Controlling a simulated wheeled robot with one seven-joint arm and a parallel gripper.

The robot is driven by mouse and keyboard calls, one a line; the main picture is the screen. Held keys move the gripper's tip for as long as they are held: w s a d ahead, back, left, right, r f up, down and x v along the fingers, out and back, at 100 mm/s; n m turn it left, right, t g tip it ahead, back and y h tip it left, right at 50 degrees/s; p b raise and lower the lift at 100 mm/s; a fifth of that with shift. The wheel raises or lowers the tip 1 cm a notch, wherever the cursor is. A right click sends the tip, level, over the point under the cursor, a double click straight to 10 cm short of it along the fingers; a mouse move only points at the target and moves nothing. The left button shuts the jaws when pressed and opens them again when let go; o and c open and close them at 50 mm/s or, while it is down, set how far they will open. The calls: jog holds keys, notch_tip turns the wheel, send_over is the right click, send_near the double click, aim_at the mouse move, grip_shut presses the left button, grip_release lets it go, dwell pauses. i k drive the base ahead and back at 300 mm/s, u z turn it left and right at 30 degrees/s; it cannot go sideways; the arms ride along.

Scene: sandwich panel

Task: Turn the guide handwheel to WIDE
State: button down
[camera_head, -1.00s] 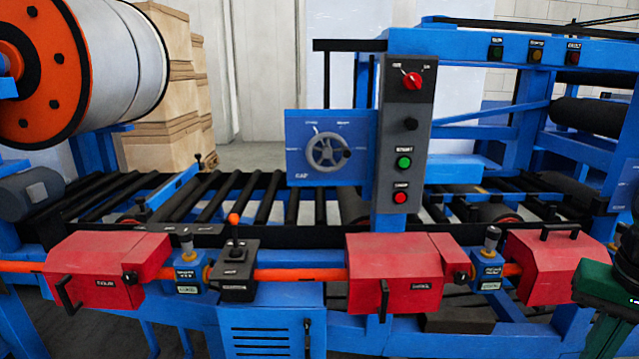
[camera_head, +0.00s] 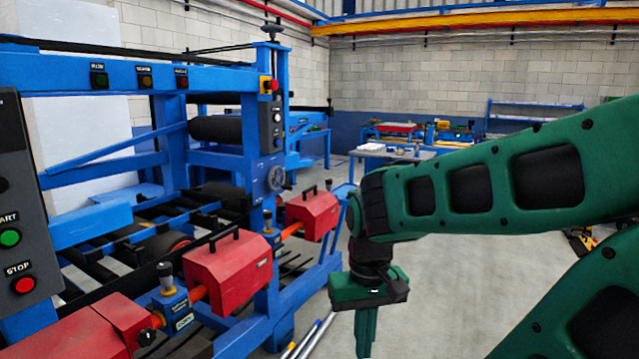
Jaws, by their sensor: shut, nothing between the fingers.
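A grey handwheel (camera_head: 276,178) sits on a blue plate on the machine's far upright, below a grey control box. It is small here, and I cannot read any marks around it, so I cannot tell its setting or whether it is the guide handwheel. My gripper (camera_head: 366,338) hangs pointing down at the lower middle, in front of the machine on its right side. Its fingers are together and empty. It is apart from the handwheel, lower and to the right in the picture.
Red boxes (camera_head: 228,268) with black handles line the machine's front rail. A grey panel (camera_head: 15,215) with START and STOP buttons stands at the left edge. Open concrete floor (camera_head: 440,295) lies to the right. Workbenches (camera_head: 392,152) stand at the back.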

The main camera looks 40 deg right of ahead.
aim_at(274, 177)
jog(key=z, duration=0.8)
jog(key=k, duration=0.5)
jog(key=z, duration=0.75)
jog(key=i, duration=1.5)
jog(key=u, duration=0.45)
